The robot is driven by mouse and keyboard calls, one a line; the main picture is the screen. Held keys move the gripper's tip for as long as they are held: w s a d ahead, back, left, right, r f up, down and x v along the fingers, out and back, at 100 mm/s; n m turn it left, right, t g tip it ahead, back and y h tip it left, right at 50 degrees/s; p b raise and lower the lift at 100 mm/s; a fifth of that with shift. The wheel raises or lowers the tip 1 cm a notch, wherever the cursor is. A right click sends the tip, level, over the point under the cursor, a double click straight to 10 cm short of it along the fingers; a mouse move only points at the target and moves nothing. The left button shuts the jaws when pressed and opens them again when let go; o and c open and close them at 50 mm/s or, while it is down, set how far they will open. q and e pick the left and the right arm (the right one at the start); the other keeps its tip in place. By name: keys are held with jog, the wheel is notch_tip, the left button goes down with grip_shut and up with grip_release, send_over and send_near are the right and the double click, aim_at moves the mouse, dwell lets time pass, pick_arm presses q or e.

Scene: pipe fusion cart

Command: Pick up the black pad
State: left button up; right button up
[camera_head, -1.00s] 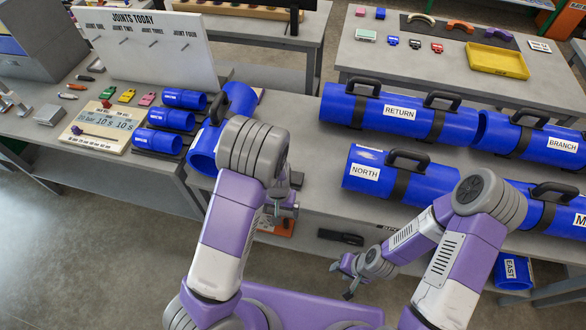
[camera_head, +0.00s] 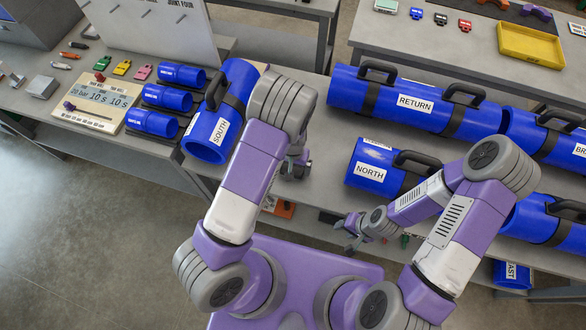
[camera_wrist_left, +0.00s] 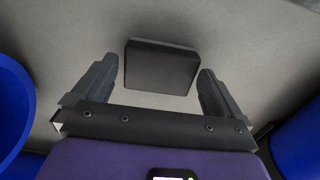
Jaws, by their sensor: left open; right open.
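The black pad (camera_wrist_left: 160,68) is a small dark block with rounded corners, lying on the grey table top in the left wrist view. My left gripper (camera_wrist_left: 158,75) is open, with one finger to each side of the pad in the picture and gaps between fingers and pad. I cannot tell how high the fingers are above it. In the head view my left gripper (camera_head: 297,165) is over the table, right of the SOUTH pipe, and the pad is not clearly seen there. My right gripper (camera_head: 350,230) is open and empty in front of the table's edge.
Blue pipes labelled SOUTH (camera_head: 205,128), NORTH (camera_head: 372,165) and RETURN (camera_head: 395,98) lie around the work area, with black handles. Blue walls flank the gripper in the left wrist view. A yellow tray (camera_head: 530,46) stands on the back table.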

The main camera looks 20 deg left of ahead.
pick_arm(q)
jog(key=shift+w+f, duration=0.15)
jog(key=shift+f, duration=0.7)
jog(key=shift+c, duration=0.5)
